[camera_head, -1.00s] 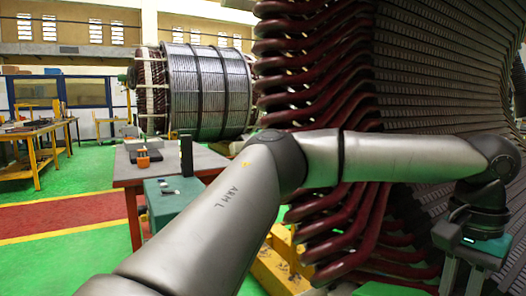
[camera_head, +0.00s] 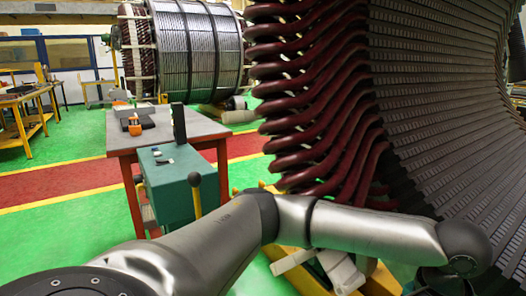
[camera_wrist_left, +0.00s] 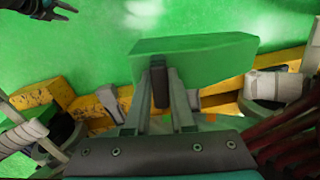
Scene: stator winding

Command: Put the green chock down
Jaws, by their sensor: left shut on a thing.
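The green chock (camera_wrist_left: 205,60), a wedge-ended block, is in the left wrist view. My left gripper (camera_wrist_left: 164,88) is shut on it from below in that picture, and green floor shows beyond it. In the head view, my left arm reaches low across the front to the right, and the gripper is mostly cut off at the bottom edge; the chock cannot be made out there. A dark pronged part (camera_wrist_left: 52,10) in the top left corner of the left wrist view may be my right gripper; its state is unclear.
The big stator with dark red coil ends (camera_head: 320,95) fills the right. A yellow base (camera_wrist_left: 225,104) with pale rollers or supports (camera_wrist_left: 275,86) lies under it. A grey-topped red table (camera_head: 190,130) and a teal box (camera_head: 180,190) stand left of centre. Green floor (camera_head: 70,245) is open at left.

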